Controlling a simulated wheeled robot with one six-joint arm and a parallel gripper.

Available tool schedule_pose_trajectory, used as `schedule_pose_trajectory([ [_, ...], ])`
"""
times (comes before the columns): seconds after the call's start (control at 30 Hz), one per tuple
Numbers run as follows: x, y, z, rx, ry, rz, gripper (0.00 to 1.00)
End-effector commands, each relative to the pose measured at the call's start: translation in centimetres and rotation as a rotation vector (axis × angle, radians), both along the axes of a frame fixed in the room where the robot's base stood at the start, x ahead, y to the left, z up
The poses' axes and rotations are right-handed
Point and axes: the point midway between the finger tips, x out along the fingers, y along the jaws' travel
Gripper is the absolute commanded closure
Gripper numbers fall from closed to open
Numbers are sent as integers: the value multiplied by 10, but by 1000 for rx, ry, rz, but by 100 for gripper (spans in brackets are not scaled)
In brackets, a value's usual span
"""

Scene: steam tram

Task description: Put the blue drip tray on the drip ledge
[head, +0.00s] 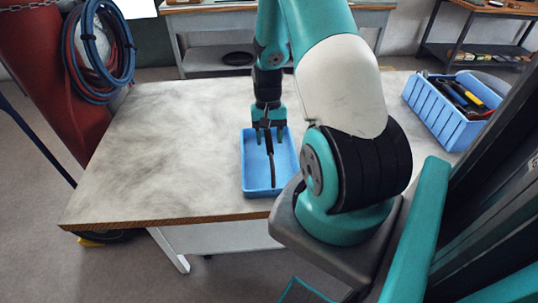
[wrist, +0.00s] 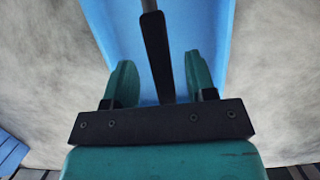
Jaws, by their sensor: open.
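The blue drip tray (head: 250,186) lies on the worktable near its front edge, with a dark bar-like handle (head: 271,160) along its middle. My gripper (head: 268,138) points down over the tray's far half. In the wrist view, my gripper's two green fingers (wrist: 161,82) stand apart, one on each side of the black handle (wrist: 156,55), with the blue tray (wrist: 215,40) beneath. A gap shows between handle and fingers. I cannot make out a drip ledge in either view.
A blue bin of tools (head: 437,118) stands at the table's right. The worktable (head: 150,150) is bare left of the tray. Coiled blue and red hoses (head: 98,45) hang on a red surface (head: 45,60) at the left. Benches stand behind.

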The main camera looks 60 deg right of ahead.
Motion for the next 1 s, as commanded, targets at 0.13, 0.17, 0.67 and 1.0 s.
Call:
schedule_pose_trajectory([
  [0.13,-3,6,-19,2,2,0,49],
  [0.17,-3,6,-22,2,1,0,49],
  [0.67,-4,7,-30,0,-2,1,90],
  [1.0,-4,7,-29,-1,-2,1,100],
])
